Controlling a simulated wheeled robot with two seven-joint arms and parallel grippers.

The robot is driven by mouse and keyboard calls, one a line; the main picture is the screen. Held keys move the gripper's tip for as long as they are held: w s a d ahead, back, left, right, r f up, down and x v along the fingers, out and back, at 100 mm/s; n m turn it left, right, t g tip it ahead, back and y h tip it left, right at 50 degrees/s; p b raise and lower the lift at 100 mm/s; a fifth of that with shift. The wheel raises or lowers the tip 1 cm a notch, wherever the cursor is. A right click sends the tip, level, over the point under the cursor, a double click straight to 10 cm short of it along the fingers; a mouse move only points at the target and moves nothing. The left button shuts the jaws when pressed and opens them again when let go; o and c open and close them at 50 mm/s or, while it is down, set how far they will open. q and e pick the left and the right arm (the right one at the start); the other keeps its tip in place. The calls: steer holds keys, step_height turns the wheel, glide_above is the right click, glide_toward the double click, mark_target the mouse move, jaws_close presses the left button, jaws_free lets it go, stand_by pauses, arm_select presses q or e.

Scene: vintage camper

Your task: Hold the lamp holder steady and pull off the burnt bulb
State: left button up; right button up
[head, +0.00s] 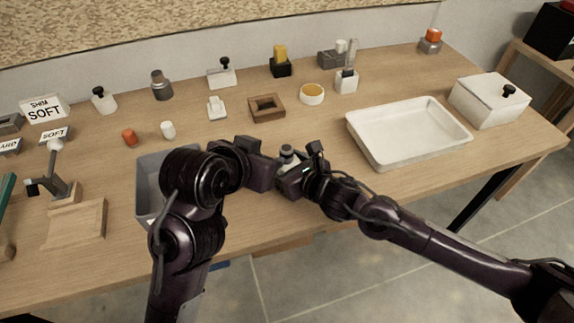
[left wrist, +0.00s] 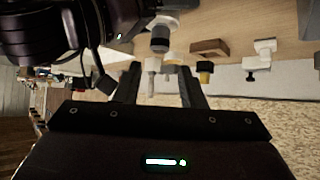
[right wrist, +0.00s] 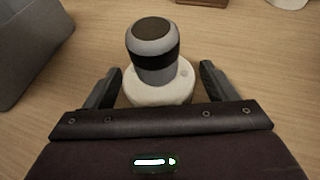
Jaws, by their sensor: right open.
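The lamp holder is a round white base (right wrist: 160,92) in the right wrist view. The burnt bulb (right wrist: 154,60), grey with a black band and a dark top, stands upright on it. In the head view the bulb (head: 287,152) shows between my two grippers, and the holder is mostly hidden. My right gripper (right wrist: 158,70) is open, with a finger on each side of the holder and visible gaps. My left gripper (left wrist: 159,70) is open and empty. In the left wrist view the bulb (left wrist: 160,38) appears beyond its fingertips, apart from them.
A grey bin (head: 146,200) stands beside my left arm. A white tray (head: 372,148) and a white box (head: 490,98) with a black knob are at the right. A wooden frame (head: 258,116) and several small parts stand behind.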

steer(key=c, duration=1.2)
arm_select(q)
steer(key=shift+o, duration=1.2)
steer(key=w+d+r+m+t+h, duration=0.2)
steer(key=d+r+m, duration=0.1)
steer(key=d+r, duration=0.35)
steer(key=w+d+r+m+t+h, duration=0.1)
steer(key=w+d+r+m+h, duration=0.2)
steer(key=d+r, duration=0.3)
steer(key=d+r+m+g+h, duration=0.1)
steer(key=d+m+h, duration=0.25)
steer(key=d, duration=0.35)
steer(key=m+g+y, duration=0.4)
steer(key=g+y, duration=0.4)
steer(key=g, duration=0.4)
glide_toward(286, 156)
steer(key=w+f, duration=0.1)
steer(key=f, duration=0.1)
steer(key=shift+h, duration=0.25)
steer(key=shift+w+x, duration=0.1)
steer(key=shift+x, duration=1.75)
steer(key=shift+w+x, duration=0.15)
steer(key=shift+x, duration=1.65)
